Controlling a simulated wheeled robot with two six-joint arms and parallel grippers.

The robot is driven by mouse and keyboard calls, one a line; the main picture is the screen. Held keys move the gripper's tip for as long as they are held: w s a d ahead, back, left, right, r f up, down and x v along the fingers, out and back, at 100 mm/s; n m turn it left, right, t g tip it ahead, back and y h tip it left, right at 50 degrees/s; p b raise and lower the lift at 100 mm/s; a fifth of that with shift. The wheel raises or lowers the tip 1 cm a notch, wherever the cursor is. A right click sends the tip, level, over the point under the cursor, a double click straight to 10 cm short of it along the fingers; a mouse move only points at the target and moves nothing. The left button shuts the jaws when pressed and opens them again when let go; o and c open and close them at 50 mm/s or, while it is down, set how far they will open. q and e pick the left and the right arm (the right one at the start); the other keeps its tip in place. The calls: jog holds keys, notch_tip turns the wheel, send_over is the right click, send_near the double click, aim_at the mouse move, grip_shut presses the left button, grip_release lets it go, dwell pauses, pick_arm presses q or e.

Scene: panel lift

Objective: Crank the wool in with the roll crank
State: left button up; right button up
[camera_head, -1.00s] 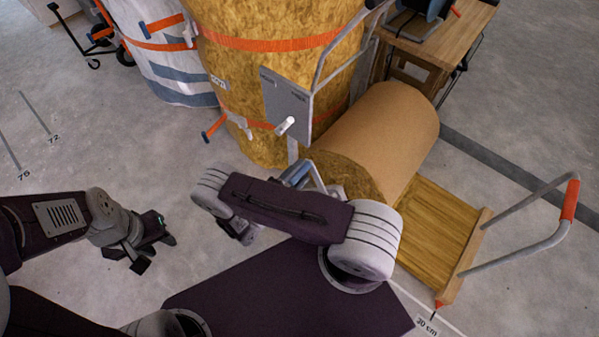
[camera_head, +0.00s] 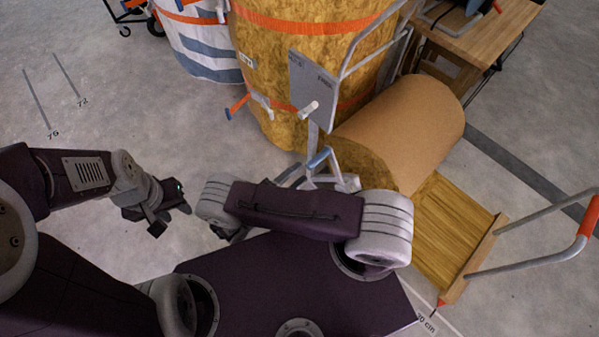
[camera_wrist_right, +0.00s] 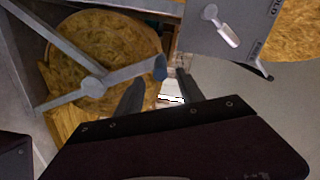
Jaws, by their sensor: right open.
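The roll crank is a grey metal crank with a blue grip (camera_head: 320,158), in front of the near end of the lying wool roll (camera_head: 400,125). My left gripper (camera_head: 172,218) looks open and empty, above bare floor.
A grey panel with a white lever (camera_head: 308,110) stands just above the crank; its lever also shows in the right wrist view (camera_wrist_right: 220,25). A strapped upright wool bale (camera_head: 285,50) is behind. A wooden deck (camera_head: 440,235) lies right of the roll.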

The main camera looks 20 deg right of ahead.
aim_at(314, 162)
jog(key=d+m+b, duration=0.2)
jog(key=m+b, duration=0.1)
jog(key=m, duration=0.4)
jog(key=w+d+m+b, duration=0.1)
jog(key=d+m+b, duration=0.1)
jog(key=m, duration=0.5)
jog(key=w+d+m+b, duration=0.1)
jog(key=d+m+b, duration=0.1)
jog(key=m+b, duration=0.2)
jog(key=shift+w+d+m+b, duration=0.15)
jog(key=shift+m+b, duration=0.25)
jog(key=shift+m, duration=1.2)
jog(key=shift+w+d+r, duration=0.1)
jog(key=shift+w+d, duration=0.15)
jog(key=shift+d, duration=0.05)
grip_shut()
